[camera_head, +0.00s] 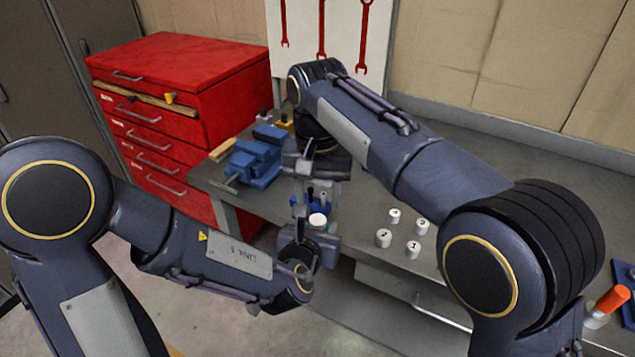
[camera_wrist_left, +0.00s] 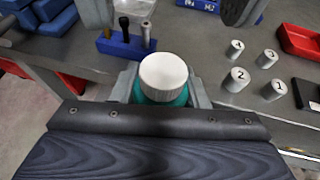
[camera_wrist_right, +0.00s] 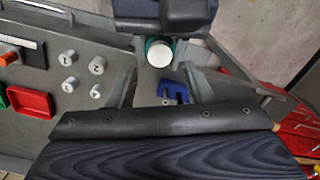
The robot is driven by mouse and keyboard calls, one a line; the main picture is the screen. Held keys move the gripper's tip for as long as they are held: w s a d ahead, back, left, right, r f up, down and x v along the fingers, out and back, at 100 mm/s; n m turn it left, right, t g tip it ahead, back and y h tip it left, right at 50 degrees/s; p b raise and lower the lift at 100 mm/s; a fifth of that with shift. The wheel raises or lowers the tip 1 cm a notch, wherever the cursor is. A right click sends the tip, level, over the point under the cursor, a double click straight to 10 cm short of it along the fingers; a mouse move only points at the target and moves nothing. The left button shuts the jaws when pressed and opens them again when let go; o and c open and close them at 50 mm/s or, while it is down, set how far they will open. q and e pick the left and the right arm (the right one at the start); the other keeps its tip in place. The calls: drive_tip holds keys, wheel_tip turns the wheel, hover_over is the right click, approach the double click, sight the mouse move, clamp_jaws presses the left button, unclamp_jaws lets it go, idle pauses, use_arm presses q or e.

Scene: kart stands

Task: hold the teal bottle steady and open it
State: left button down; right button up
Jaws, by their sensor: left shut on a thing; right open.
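The teal bottle with its white ribbed cap (camera_wrist_left: 163,72) stands upright between the fingers of my left gripper (camera_wrist_left: 162,92), which is shut on its body. The cap is on, and it also shows in the head view (camera_head: 318,219) by the bench's front edge. The bottle's base is hidden, so I cannot tell if it touches anything. My right gripper (camera_head: 318,178) is open and empty, above and behind the bottle. In the right wrist view the cap (camera_wrist_right: 160,54) lies beyond its spread fingers (camera_wrist_right: 160,88), apart from them.
A blue rack with tools (camera_wrist_left: 127,45) stands on the bench (camera_head: 350,225) close behind the bottle. Several numbered white cylinders (camera_head: 383,238) stand to the right. A blue vise (camera_head: 255,160) and a red drawer cabinet (camera_head: 190,90) are at the left. A red tray (camera_wrist_right: 32,102) lies farther off.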

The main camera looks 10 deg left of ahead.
sight(318, 220)
drive_tip(key=shift+f, duration=2.5)
drive_tip(key=c, duration=1)
drive_tip(key=n, duration=0.5)
drive_tip(key=shift+n, duration=0.3)
drive_tip(key=shift+r, duration=0.2)
drive_tip(key=shift+r, duration=0.95)
